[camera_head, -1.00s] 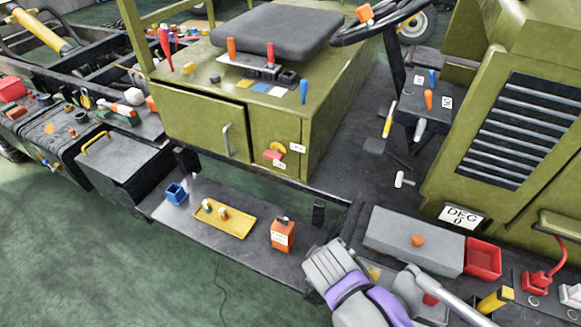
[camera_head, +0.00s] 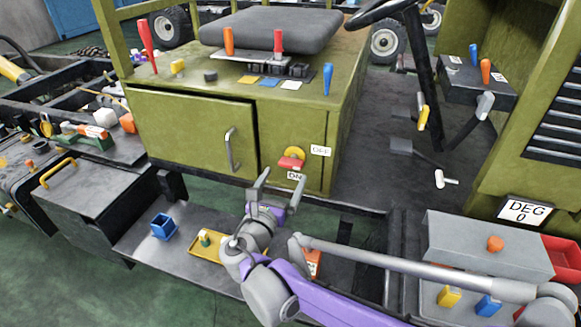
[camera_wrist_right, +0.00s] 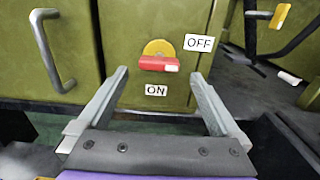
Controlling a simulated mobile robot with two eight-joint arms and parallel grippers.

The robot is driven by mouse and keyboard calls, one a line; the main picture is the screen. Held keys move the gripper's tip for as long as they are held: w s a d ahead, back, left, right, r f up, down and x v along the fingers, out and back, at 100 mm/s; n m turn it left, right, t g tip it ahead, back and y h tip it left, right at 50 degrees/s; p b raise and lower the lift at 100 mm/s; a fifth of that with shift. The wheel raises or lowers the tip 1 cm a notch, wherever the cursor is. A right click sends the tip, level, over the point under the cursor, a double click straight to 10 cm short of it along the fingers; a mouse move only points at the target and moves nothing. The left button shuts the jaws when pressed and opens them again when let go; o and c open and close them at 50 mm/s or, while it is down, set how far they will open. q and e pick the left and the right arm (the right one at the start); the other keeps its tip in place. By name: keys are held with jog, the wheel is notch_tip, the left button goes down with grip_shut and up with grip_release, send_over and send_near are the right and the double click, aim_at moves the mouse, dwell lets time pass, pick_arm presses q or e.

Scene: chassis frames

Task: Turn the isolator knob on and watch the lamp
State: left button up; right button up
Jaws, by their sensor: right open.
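The isolator knob (camera_head: 291,162) is a red bar handle on a yellow disc on the green cabinet front. It also shows in the right wrist view (camera_wrist_right: 152,64), lying about level, its pale end toward the OFF label (camera_wrist_right: 198,43). The ON label (camera_wrist_right: 156,90) is below it. My right gripper (camera_head: 280,184) is open and empty in front of and slightly below the knob. In the wrist view its fingers frame the knob, apparently without touching it. No lamp is clearly identifiable; an orange dome (camera_head: 495,243) sits on a grey box. My left gripper is out of view.
A cabinet door handle (camera_head: 233,149) is left of the knob. Below are a blue bin (camera_head: 164,226) and a yellow tray (camera_head: 196,257), partly hidden by my arm. A DEG 0 sign (camera_head: 525,210) stands right. The space before the knob is clear.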

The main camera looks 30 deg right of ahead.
aim_at(289, 167)
jog(key=b+x, duration=0.1)
jog(key=x, duration=0.5)
jog(key=shift+w+d, duration=0.2)
jog(key=shift+w, duration=0.05)
jog(key=c, duration=1.2)
jog(key=shift+c, duration=0.2)
